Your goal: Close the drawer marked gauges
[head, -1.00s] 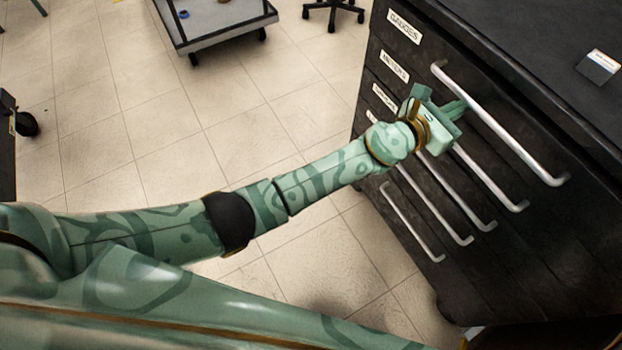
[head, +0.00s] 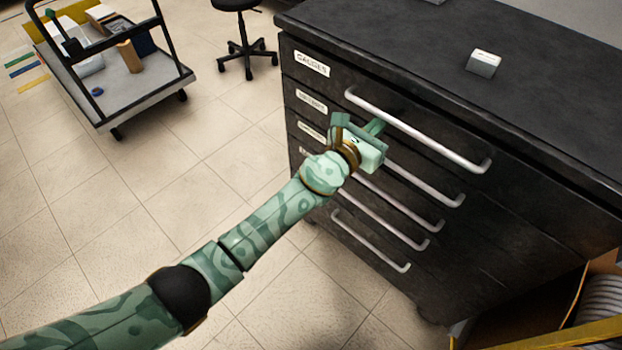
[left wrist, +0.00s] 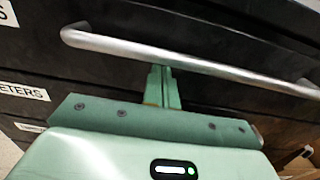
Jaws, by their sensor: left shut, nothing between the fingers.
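The drawer marked gauges (head: 416,128) is the top drawer of a black cabinet, with a white label and a long silver bar handle (head: 420,133). In the head view its front looks about flush with the drawer fronts below. My left gripper (head: 375,127) is shut and empty, its tips at the drawer front by the left part of the handle. In the left wrist view the shut fingers (left wrist: 162,80) reach up to just under the handle bar (left wrist: 190,62). I cannot tell whether they touch the drawer. My right gripper is not in view.
Several labelled drawers with silver handles lie below, including one marked meters (head: 311,101). A loaded cart (head: 140,95) and a wheeled stool (head: 246,65) stand behind.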

